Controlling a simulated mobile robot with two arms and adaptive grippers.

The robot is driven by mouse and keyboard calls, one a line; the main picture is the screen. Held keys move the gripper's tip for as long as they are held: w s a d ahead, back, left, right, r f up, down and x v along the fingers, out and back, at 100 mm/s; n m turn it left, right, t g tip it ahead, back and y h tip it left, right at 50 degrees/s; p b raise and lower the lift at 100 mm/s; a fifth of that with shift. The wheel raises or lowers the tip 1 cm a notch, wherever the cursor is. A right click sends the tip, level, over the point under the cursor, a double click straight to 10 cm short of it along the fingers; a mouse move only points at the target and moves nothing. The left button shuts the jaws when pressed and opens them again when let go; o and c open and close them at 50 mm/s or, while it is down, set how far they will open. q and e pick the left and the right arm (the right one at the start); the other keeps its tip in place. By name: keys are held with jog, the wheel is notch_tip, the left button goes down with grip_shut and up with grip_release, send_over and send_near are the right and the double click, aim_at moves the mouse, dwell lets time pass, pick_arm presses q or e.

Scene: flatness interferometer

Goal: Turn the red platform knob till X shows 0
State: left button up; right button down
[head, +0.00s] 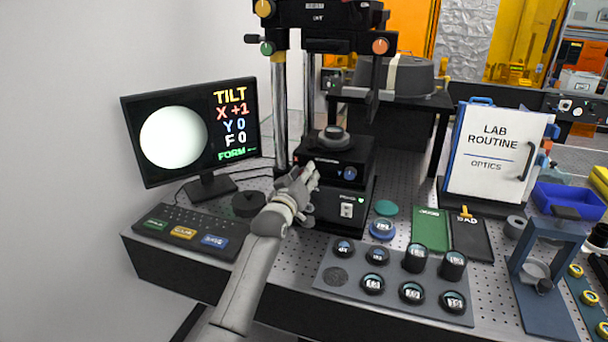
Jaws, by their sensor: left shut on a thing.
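The monitor (190,135) at the left reads TILT, X +1, Y 0, F 0, with a pale round disc beside the text. My left gripper (308,174) is at the front left of the black platform (334,154) under the interferometer column. It is shut at the place of the red knob, and its fingers hide nearly all of that knob. A blue knob (349,173) shows on the platform's front, to the right of my fingers. A round dark part (334,136) sits on top of the platform. My right gripper is not in view.
A keyboard (188,230) lies below the monitor, with a dark round piece (248,203) near my wrist. A tray of several labelled lenses (335,276) is at the front.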

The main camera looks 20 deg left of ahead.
pick_arm(q)
jog(key=shift+n, duration=0.5)
jog(key=o, duration=1)
jog(key=s, duration=1.2)
jog(key=shift+a, duration=0.2)
dwell(1.0)
